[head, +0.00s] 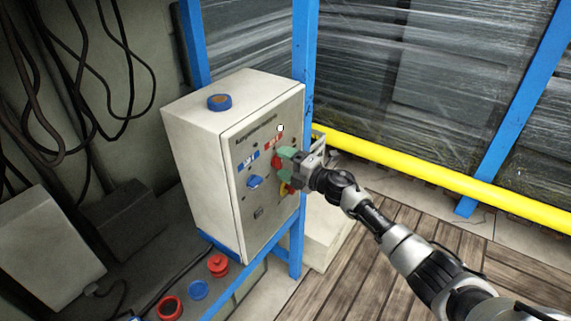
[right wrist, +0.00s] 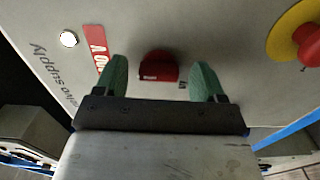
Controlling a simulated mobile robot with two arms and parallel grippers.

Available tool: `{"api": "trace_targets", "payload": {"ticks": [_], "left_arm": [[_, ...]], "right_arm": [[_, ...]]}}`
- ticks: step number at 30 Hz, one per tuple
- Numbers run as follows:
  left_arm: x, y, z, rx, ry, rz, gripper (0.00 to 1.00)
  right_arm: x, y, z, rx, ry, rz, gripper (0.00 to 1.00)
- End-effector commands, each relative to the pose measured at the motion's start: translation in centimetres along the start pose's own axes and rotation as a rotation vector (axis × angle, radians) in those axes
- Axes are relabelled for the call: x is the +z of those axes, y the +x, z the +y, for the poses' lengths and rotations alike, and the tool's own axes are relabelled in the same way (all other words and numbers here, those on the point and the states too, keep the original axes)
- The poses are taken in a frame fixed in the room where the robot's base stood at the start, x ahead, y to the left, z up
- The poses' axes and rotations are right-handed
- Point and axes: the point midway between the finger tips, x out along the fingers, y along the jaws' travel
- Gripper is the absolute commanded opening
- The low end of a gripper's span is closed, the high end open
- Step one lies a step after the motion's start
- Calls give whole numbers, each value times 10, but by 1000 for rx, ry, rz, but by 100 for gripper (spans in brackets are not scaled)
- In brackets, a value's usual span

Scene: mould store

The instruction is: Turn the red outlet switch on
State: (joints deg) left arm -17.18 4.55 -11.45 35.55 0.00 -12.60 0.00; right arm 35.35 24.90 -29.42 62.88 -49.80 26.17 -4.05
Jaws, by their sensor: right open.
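The red outlet switch (head: 276,161) is a red knob on the front panel of a pale control box (head: 200,160), below a red label. In the right wrist view the red switch (right wrist: 158,68) sits between the two green fingertips, with a gap on each side. My right gripper (head: 288,160) is open at the panel and partly covers this area in the head view. It also shows in the right wrist view (right wrist: 160,78). The blue switch (head: 255,182) is to the left of the red one. My left gripper is not in view.
A red button on a yellow disc (right wrist: 308,42) is at the right in the wrist view. A blue roll (head: 219,102) lies on top of the box. A yellow rail (head: 430,178) and blue posts stand behind. Red and blue round parts (head: 198,290) lie below the box.

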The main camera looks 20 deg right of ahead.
Motion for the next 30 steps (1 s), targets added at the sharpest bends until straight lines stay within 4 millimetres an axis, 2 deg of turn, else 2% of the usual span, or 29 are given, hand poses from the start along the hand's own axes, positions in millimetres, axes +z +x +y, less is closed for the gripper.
{"api": "trace_targets", "payload": {"ticks": [5,8,21,25,30], "left_arm": [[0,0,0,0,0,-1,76],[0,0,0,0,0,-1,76],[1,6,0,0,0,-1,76],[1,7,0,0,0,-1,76],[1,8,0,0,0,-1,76]], "right_arm": [[0,-2,0,0,-1,0,70],[0,-11,0,0,-2,0,70],[0,-93,-2,-3,-1,0,70],[0,-104,-1,-1,0,0,70],[0,-109,0,0,0,0,70]]}}
